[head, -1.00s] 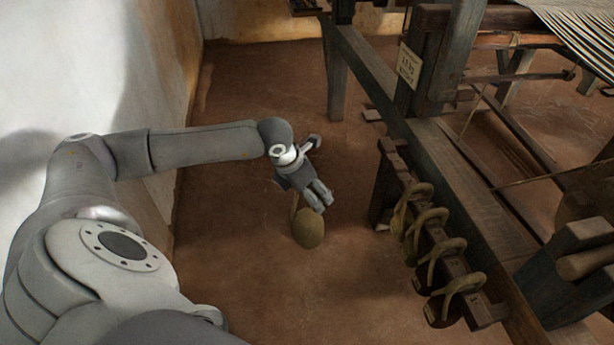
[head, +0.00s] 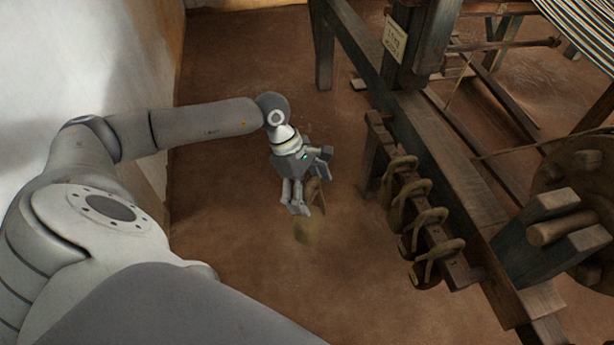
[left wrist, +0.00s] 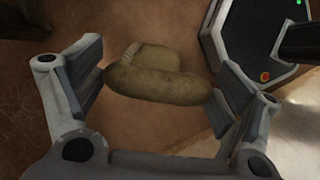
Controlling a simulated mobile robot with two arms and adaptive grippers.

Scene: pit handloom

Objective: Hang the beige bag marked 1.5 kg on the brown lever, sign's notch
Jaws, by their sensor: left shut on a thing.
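A beige bag (head: 308,230) hangs below my left gripper (head: 308,203), clear of the loom and left of the rack. Its weight mark cannot be read. In the left wrist view, the gripper (left wrist: 162,88) is shut on the bag's thick rolled handle (left wrist: 160,84). The bag's body (left wrist: 150,57) shows beyond the handle. A pale sign (head: 395,38) with small, unreadable writing is on a dark loom post at the upper right. I cannot single out the brown lever or its notch. My right gripper is not in view.
Several similar bags (head: 408,208) hang on a wooden rack (head: 456,268) right of my gripper. The loom's long beam (head: 450,165) runs behind it. A pale wall (head: 80,60) stands at the left. Brown floor (head: 235,230) is free around the bag.

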